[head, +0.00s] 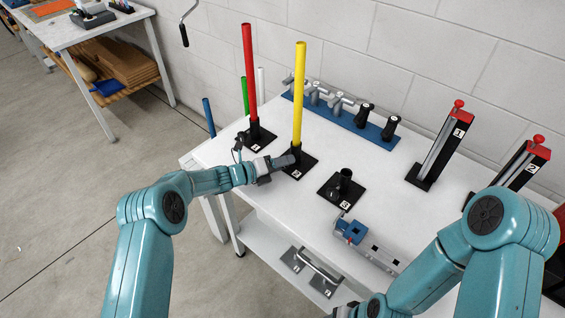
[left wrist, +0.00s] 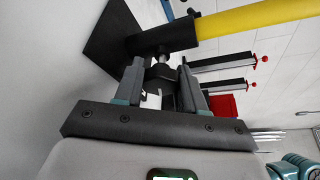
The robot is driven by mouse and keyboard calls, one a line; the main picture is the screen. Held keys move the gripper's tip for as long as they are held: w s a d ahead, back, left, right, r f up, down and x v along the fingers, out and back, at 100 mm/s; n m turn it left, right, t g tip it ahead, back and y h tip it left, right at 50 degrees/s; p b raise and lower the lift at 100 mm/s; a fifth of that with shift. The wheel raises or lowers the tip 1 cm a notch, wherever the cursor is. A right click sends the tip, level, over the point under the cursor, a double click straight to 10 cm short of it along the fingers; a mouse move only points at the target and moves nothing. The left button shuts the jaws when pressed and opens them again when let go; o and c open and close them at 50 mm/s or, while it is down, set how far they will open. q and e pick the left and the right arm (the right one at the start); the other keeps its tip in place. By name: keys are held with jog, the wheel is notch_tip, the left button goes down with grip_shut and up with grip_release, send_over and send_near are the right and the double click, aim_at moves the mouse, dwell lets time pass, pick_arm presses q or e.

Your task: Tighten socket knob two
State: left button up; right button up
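The yellow rod (head: 299,95) stands upright in the second socket, whose black base plate (head: 297,165) lies on the white table. In the left wrist view the yellow rod (left wrist: 250,18) enters the black socket, and a small dark knob (left wrist: 161,70) sticks out from the socket toward me. My left gripper (head: 288,161) is at this socket, low over the plate. In the left wrist view the fingers of this gripper (left wrist: 161,78) stand apart, one on each side of the knob. I cannot see clear contact.
A red rod (head: 249,75) stands in the socket behind left. An empty socket (head: 344,182) is to the right, with a blue and grey device (head: 350,229) before it. A blue rack (head: 345,118) and red-topped stands (head: 440,145) sit farther back. Open floor lies left.

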pick_arm(q)
jog(key=shift+c, duration=0.8)
jog(key=shift+m+y+b, duration=0.4)
jog(key=shift+m+b, duration=0.4)
jog(key=shift+b, duration=0.45)
jog(key=m+y+b, duration=0.1)
jog(key=m+b, duration=0.1)
jog(key=b, duration=0.2)
jog(key=shift+t+b, duration=0.3)
jog(key=shift+r+m+y+b, duration=0.1)
jog(key=shift+m+y+b, duration=0.5)
jog(key=shift+b, duration=0.3)
jog(key=shift+r, duration=0.1)
jog(key=shift+w+r, duration=0.1)
